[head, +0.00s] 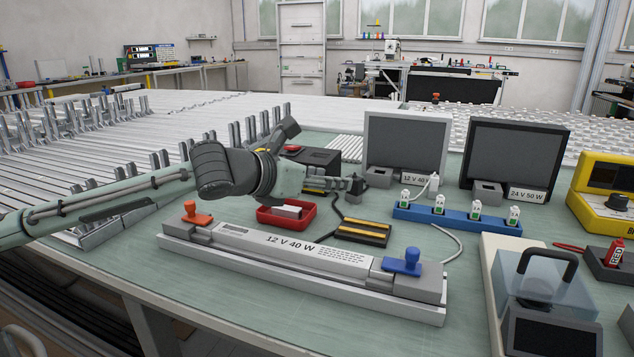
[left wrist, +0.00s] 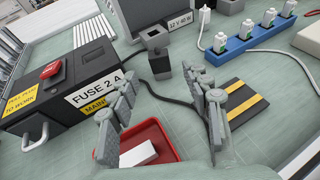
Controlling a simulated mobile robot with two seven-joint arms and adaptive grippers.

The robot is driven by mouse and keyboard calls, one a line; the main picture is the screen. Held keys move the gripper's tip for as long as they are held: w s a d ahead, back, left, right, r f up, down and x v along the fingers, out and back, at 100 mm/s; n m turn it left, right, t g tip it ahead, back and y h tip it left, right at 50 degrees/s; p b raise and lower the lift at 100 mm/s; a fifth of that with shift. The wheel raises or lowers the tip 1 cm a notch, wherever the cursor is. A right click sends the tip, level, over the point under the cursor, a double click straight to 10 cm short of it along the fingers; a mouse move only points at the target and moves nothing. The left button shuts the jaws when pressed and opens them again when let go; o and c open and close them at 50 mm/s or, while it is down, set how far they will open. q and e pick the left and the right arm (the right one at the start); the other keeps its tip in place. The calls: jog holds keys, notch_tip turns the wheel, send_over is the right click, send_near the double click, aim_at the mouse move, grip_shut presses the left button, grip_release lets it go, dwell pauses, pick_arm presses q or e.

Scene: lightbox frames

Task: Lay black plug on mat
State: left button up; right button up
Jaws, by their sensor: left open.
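The black plug (left wrist: 161,66) is a small dark block in front of the grey socket box (left wrist: 150,38) of the 12 V 40 W lamp panel. A dark cable curves from near it towards the mat. The mat (left wrist: 247,103) is black with yellow stripes and lies flat on the bench; it also shows in the head view (head: 362,233). My left gripper (head: 343,185) is open. In the left wrist view its fingers (left wrist: 159,84) stand either side of the line to the plug; contact cannot be told. My right gripper is out of view.
A red tray (head: 286,216) with a white block lies under my left arm. The black fuse box (left wrist: 60,85) stands left of the fingers. A blue strip (head: 456,217) with several white plugs lies right of the mat. The long 12 V 40 W fixture (head: 300,258) lies in front.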

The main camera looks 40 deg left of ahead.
pick_arm(q)
jog(key=shift+v, duration=1.25)
